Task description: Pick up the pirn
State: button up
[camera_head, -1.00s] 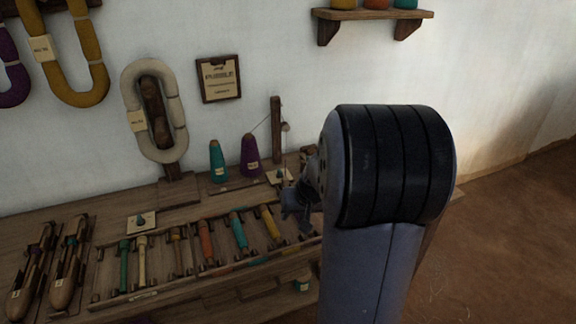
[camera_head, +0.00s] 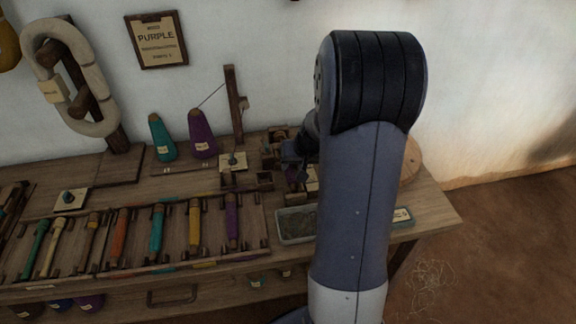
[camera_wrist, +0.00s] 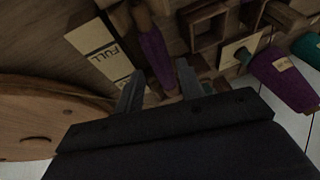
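In the wrist view a purple pirn (camera_wrist: 155,58) with a brown wooden end lies beyond and between the two fingers of my gripper (camera_wrist: 160,88). The gripper is open, and I see nothing held in it. I cannot tell how far the pirn is from the fingertips. In the head view my gripper (camera_head: 296,155) is over the bench's right part, partly hidden by my arm, and that pirn is not clearly visible. Another purple pirn (camera_head: 232,220) lies at the right end of the rack, beside a yellow pirn (camera_head: 195,225) and a teal pirn (camera_head: 157,230).
A card marked "FULL" (camera_wrist: 100,50) and a round wooden disc (camera_wrist: 45,120) are near the gripper. A purple cone (camera_head: 202,135) and teal cone (camera_head: 160,138) stand at the back. A grey tray (camera_head: 290,239) sits at the bench front. A wall sign reads "PURPLE" (camera_head: 157,40).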

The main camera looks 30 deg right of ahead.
aim_at(291, 169)
jog(key=shift+x, duration=1.95)
jog(key=shift+d, duration=0.1)
jog(key=shift+c, duration=0.3)
jog(key=c, duration=0.7)
